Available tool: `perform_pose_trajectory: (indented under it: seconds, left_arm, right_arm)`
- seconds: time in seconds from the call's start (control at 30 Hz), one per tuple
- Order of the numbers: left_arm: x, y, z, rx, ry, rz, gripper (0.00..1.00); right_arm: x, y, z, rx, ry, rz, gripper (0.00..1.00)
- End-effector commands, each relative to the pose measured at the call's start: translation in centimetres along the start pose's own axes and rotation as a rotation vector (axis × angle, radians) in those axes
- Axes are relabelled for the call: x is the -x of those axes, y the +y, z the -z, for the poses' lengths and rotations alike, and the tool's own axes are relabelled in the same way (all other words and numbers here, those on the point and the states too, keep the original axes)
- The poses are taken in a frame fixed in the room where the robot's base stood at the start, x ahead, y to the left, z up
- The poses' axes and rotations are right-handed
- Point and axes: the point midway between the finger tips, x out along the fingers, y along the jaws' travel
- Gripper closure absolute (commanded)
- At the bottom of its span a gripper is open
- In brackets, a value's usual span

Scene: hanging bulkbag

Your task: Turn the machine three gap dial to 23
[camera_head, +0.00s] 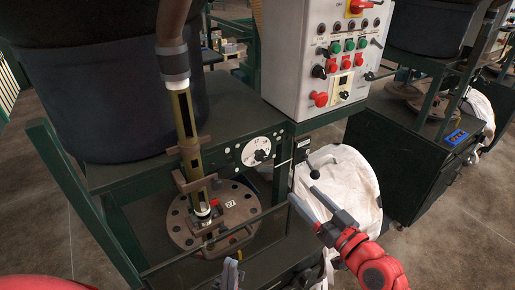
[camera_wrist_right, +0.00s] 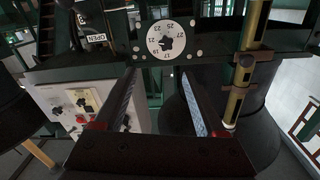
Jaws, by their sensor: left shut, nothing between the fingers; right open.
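The gap dial (camera_head: 257,152) is a round white plate with a dark knob, on the green machine frame left of my right gripper in the head view. In the right wrist view the dial (camera_wrist_right: 154,40) appears upside down, with numbers from the teens to the twenties around its knob. It lies beyond the fingertips, and the knob's setting is too small to read. My right gripper (camera_head: 302,192) is open and empty, apart from the dial; its fingers also show in the wrist view (camera_wrist_right: 158,74). My left gripper (camera_head: 230,274) is shut and empty at the bottom.
A control box (camera_head: 318,60) with buttons stands above the dial. A black-knobbed lever (camera_head: 314,173) and a white bag (camera_head: 350,185) are near my right gripper. An upright tube (camera_head: 186,120) and round flange plate (camera_head: 180,225) stand left. A rail crosses below the dial.

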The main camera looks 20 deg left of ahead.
Motion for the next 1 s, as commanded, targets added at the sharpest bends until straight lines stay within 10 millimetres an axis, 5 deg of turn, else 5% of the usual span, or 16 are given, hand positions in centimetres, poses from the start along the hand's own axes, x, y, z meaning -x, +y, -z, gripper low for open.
perform_pose_trajectory:
  seconds: [0.23,0.7,1.0]
  left_arm:
    - [-1.2,-0.1,0.2,0.000,0.000,0.000,1.00]
    - [-4.8,-0.2,0.8,0.000,0.000,0.000,1.00]
    - [-6.0,-0.3,1.0,0.000,0.000,0.000,1.00]
  right_arm:
    - [-2.1,-1.4,0.2,0.017,-0.027,0.040,0.27]
    - [-12.2,-1.7,-0.1,0.015,-0.029,0.036,0.27]
    - [-16.4,-1.6,-0.2,0.015,-0.024,0.034,0.27]
